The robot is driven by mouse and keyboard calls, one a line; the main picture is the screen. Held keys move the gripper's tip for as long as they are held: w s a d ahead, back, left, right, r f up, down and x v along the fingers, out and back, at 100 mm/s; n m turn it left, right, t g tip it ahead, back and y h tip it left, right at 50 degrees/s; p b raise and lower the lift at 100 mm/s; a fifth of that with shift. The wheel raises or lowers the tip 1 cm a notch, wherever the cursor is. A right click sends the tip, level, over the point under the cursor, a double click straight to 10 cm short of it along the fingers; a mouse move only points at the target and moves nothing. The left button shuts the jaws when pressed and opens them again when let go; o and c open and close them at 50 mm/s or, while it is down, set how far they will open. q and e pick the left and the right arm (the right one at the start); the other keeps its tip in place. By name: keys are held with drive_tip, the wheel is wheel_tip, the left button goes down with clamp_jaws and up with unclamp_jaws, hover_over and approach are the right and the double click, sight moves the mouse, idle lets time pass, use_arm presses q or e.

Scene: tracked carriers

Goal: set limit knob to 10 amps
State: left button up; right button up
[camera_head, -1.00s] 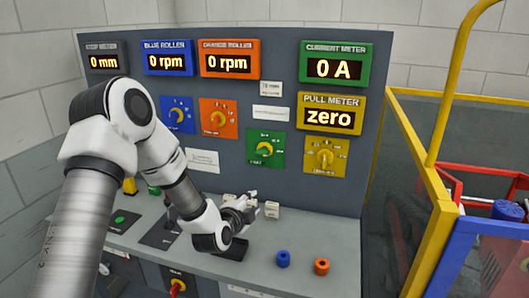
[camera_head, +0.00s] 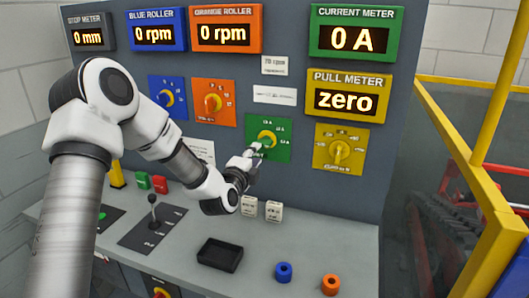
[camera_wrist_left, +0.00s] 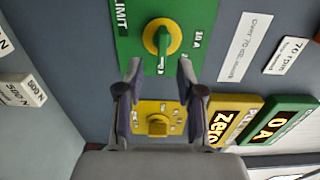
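The limit knob (camera_head: 267,138) is a yellow knob on a green plate on the upright panel. In the left wrist view the knob (camera_wrist_left: 162,40) lies just beyond my fingertips, its ridge running about up and down the picture. A "10 A" mark shows to its right on the plate. My left gripper (camera_head: 252,155) is in front of the plate's lower left part. In the left wrist view my left gripper (camera_wrist_left: 161,68) is open, with nothing between its fingers, and seems short of the knob. The current meter (camera_head: 351,38) reads 0 A. My right gripper is not in view.
A yellow knob plate (camera_head: 340,149) sits right of the limit plate, an orange one (camera_head: 213,102) to its upper left. A lever (camera_head: 153,212) stands left.

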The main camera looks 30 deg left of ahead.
sight(263, 142)
use_arm(q)
drive_tip(key=x, duration=0.2)
drive_tip(key=p+x, duration=0.1)
drive_tip(key=x, duration=0.3)
drive_tip(key=shift+w+r, duration=0.25)
drive_tip(key=shift+w, duration=0.15)
drive_tip(key=shift+w+a+f, duration=0.1)
drive_tip(key=shift+w+f, duration=0.1)
drive_tip(key=shift+w, duration=0.15)
drive_tip(key=shift+s+r, duration=0.15)
clamp_jaws()
